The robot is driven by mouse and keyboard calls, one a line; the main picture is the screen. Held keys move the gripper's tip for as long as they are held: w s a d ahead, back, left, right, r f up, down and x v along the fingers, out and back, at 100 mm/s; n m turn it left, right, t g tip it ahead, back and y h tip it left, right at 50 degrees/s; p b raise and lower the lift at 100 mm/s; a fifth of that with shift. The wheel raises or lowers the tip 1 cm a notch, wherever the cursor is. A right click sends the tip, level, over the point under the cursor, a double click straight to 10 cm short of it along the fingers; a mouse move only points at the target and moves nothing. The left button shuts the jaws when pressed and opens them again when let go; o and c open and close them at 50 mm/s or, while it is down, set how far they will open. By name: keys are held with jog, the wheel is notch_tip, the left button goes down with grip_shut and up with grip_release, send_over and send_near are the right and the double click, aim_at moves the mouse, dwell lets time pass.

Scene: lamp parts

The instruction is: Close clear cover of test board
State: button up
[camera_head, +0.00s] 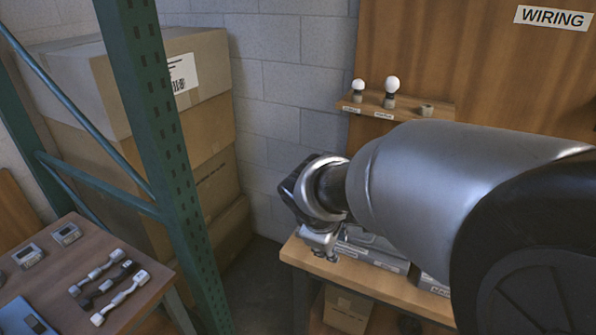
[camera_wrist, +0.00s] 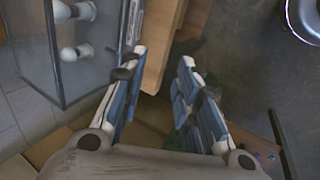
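In the wrist view my gripper (camera_wrist: 158,85) is open, its two blue-lined fingers apart with nothing between them. A clear-sided box with dark edges (camera_wrist: 38,62) stands left of the fingers, with white bulb-like parts (camera_wrist: 75,52) showing at it. It looks like the test board's clear cover, but I cannot tell whether it is open or closed. The left finger appears near its side; contact is unclear. In the head view my gripper (camera_head: 320,240) is over the front-left edge of the wooden bench (camera_head: 375,283), and my arm hides much of the bench. No test board shows clearly there.
A small shelf (camera_head: 440,115) with bulbs (camera_head: 391,86) is on the wooden back panel. A green rack post (camera_head: 165,130) and stacked cartons (camera_head: 190,65) stand left. A side table (camera_head: 125,262) holds parts. Grey cases (camera_head: 370,257) sit on the bench. Open floor lies between the tables.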

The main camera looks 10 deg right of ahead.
jog(key=shift+r, duration=0.1)
jog(key=v, duration=1.1)
jog(key=shift+s+a+r, duration=0.15)
jog(key=shift+s+r, duration=0.05)
jog(key=shift+r, duration=0.15)
jog(key=s+d+f+m+y, duration=0.1)
jog(key=s+d+f+m, duration=0.1)
jog(key=s+m, duration=0.3)
jog(key=s+d+f+m+y, duration=0.2)
jog(key=s+m, duration=0.4)
jog(key=s, duration=0.6)
jog(key=shift+s+f, duration=0.25)
jog(key=shift+f, duration=0.4)
